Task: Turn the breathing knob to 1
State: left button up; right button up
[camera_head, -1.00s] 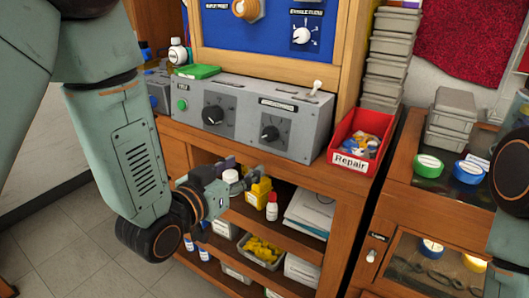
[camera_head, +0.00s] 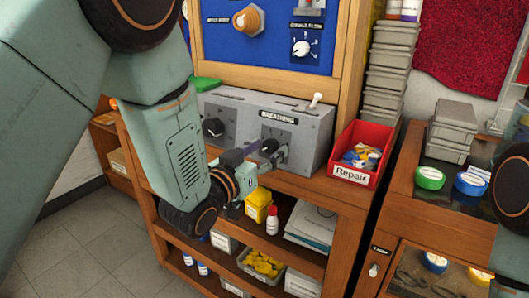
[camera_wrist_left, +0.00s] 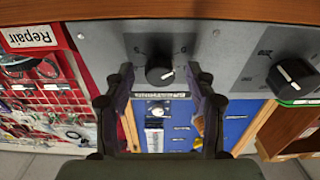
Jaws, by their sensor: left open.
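The breathing knob (camera_wrist_left: 160,70) is black with a pale pointer line, on the grey console's front. In the left wrist view the picture is upside down, and the knob shows between my two fingers. My left gripper (camera_wrist_left: 161,75) is open, one finger to each side of the knob; I cannot tell whether either touches it. In the head view the BREATHING label (camera_head: 278,117) sits above the dial, and my left gripper (camera_head: 275,156) is in front of it, partly hiding the knob. My right gripper is not in view.
A second black knob (camera_head: 213,127) is on the console's left part. A toggle switch (camera_head: 316,99) stands on top. A red Repair bin (camera_head: 352,172) is close on the right. Shelves below hold a yellow container (camera_head: 258,199) and a red-capped bottle (camera_head: 272,219).

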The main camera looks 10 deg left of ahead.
pick_arm(q)
jog(key=c, duration=1.1)
jog(key=shift+c, duration=0.2)
jog(key=shift+m, duration=0.5)
jog(key=m+h, duration=0.1)
jog(key=m, duration=0.4)
jog(key=shift+a+g, duration=0.2)
jog(key=shift+g, duration=0.2)
jog(key=m+h+p, duration=0.1)
jog(key=m, duration=0.4)
jog(key=shift+w+r+g, duration=0.1)
jog(key=shift+g, duration=0.3)
jog(key=shift+m, duration=0.3)
